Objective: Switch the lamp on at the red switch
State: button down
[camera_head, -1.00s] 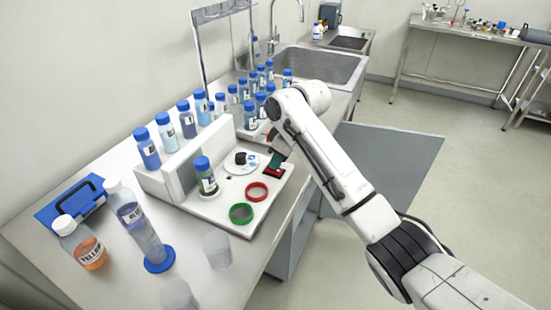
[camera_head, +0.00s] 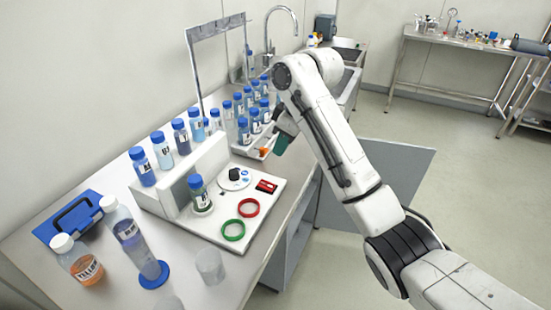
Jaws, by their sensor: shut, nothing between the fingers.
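The red switch (camera_head: 266,187) sits on the white plate of the bench device (camera_head: 215,225), right of a black knob (camera_head: 234,174). It is uncovered, with a dark part inside its red body; I cannot tell its position. My gripper (camera_head: 281,145) is shut and empty, raised above and behind the switch and apart from it. Its fingertips are small and partly hidden by my arm. I cannot make out which thing is the lamp or whether it is lit.
A vial (camera_head: 199,193), a red ring (camera_head: 249,207) and a green ring (camera_head: 233,230) are on the device. Blue-capped bottles (camera_head: 242,130) stand behind it. An orange-filled bottle (camera_head: 77,262), a tall bottle (camera_head: 132,238) and a clear beaker (camera_head: 210,267) stand in front. The floor at right is clear.

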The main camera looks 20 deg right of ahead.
aim_at(261, 182)
jog(key=shift+v, duration=0.8)
jog(key=shift+f+b, duration=0.1)
jog(key=shift+b, duration=0.25)
jog(key=shift+w+a+b, duration=0.35)
jog(key=shift+a+b, duration=0.25)
jog(key=shift+b, duration=1.15)
jog(key=p+x, duration=0.1)
jog(key=x, duration=1.2)
jog(key=shift+s+d+f, duration=0.1)
jog(key=shift+f, duration=0.3)
jog(key=shift+f, duration=0.15)
